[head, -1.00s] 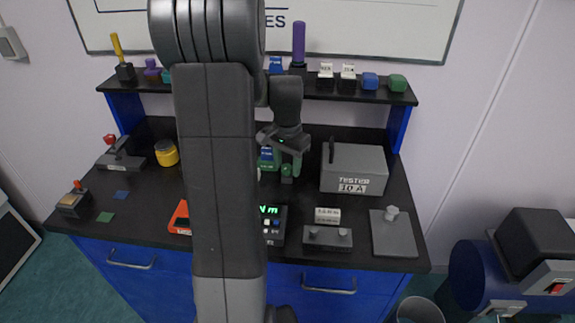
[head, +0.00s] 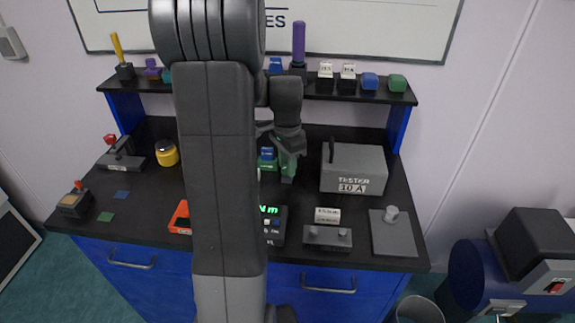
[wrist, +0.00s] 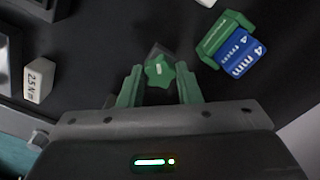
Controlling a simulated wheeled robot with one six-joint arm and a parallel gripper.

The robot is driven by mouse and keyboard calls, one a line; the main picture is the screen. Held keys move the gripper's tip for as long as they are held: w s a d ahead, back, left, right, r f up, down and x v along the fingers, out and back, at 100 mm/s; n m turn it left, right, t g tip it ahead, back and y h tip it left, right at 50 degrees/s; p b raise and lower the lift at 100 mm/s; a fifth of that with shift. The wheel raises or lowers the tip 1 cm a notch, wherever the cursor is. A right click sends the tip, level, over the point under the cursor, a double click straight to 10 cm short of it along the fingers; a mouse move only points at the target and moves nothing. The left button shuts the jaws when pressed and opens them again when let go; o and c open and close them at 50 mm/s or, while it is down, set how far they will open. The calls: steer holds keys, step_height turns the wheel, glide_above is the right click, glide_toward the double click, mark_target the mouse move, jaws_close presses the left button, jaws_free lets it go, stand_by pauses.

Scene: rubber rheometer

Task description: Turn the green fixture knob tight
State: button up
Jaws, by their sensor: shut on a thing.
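The green star-shaped knob (wrist: 159,72) sits on a dark block between the two green fingers of my gripper (wrist: 160,88) in the wrist view. My gripper is shut on the knob, with its fingers at the knob's left and right sides. In the head view my gripper (head: 288,165) is low over the bench behind the torque display, and its fingers hide the knob there. My arm covers much of the middle of that view.
A green and blue block marked 4 mm (wrist: 230,45) stands close to the right of the knob in the wrist view. The grey tester box (head: 353,170) is to the right of my gripper in the head view. A torque display (head: 272,226) is in front.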

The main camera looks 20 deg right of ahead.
steer(key=m, duration=0.4)
steer(key=shift+m, duration=0.3)
stand_by(0.3)
steer(key=m, duration=0.2)
steer(key=shift+m, duration=1.3)
steer(key=m, duration=0.4)
steer(key=shift+m+p, duration=0.3)
steer(key=shift+p, duration=0.05)
